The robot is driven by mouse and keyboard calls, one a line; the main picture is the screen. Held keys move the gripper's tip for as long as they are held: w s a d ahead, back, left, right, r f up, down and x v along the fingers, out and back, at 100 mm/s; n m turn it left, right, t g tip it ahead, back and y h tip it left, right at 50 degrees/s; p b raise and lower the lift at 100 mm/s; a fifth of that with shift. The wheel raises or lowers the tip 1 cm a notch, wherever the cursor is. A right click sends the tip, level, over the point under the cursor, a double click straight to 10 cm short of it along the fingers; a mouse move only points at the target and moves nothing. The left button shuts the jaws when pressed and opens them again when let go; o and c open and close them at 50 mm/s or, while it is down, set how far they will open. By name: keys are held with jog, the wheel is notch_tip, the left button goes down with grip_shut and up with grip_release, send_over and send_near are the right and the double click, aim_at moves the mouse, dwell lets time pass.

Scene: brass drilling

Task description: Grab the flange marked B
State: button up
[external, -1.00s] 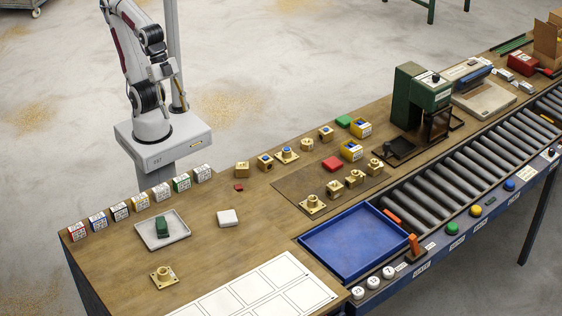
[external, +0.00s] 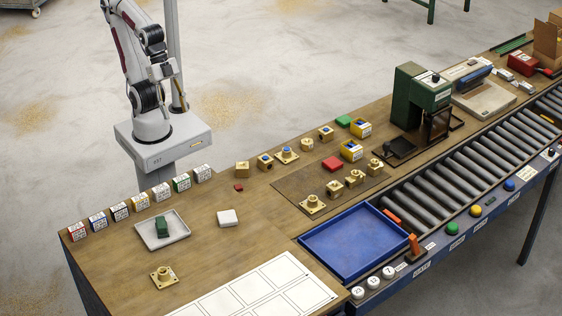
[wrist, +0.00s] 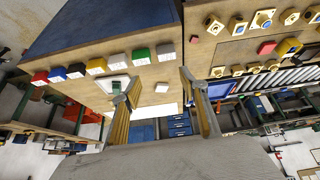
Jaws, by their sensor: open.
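Several brass flanges with square bases lie on the bench. One flange (external: 164,277) is alone at the front left. Another flange (external: 312,205) is at the near corner of the dark mat, and a third flange (external: 287,153) with a blue centre is behind the mat. I cannot read a letter B on any of them. My gripper (wrist: 157,80) is open and empty in the wrist view, its two fingers apart. It is high above and behind the bench, far from every flange.
A blue tray (external: 350,243) sits beside the roller conveyor (external: 470,165). A green press (external: 421,95) stands behind it. Marked boxes (external: 141,202) line the left back edge, near a grey dish (external: 172,238) with a green block. Bare wood lies around the front-left flange.

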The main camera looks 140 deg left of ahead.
jog(key=w+d+r+n+t+h, duration=0.25)
jog(key=w+d+n, duration=0.75)
jog(key=w, duration=0.6)
jog(key=w+d+r+n+t+h, duration=0.1)
jog(key=w+d+n+t+h, duration=0.15)
jog(key=w+d+n, duration=0.85)
jog(key=w+d+f+n+y, duration=0.25)
jog(key=w+d, duration=0.35)
jog(key=w, duration=0.3)
jog(key=n+t+y, duration=0.2)
jog(key=n+y, duration=0.3)
jog(key=n, duration=0.8)
send_near(164, 275)
jog(key=shift+w+a+f+h, duration=0.1)
jog(key=shift+a+f+h, duration=0.1)
jog(key=shift+a, duration=0.25)
jog(key=shift+w+a+f+h, duration=0.1)
jog(key=shift+a+f, duration=0.05)
jog(key=shift+a, duration=0.3)
jog(key=shift+s+f+n+t, duration=0.2)
jog(key=shift+f+n+t, duration=0.1)
jog(key=shift+f+n, duration=0.35)
jog(key=shift+x, duration=1.2)
jog(key=shift+w, duration=0.1)
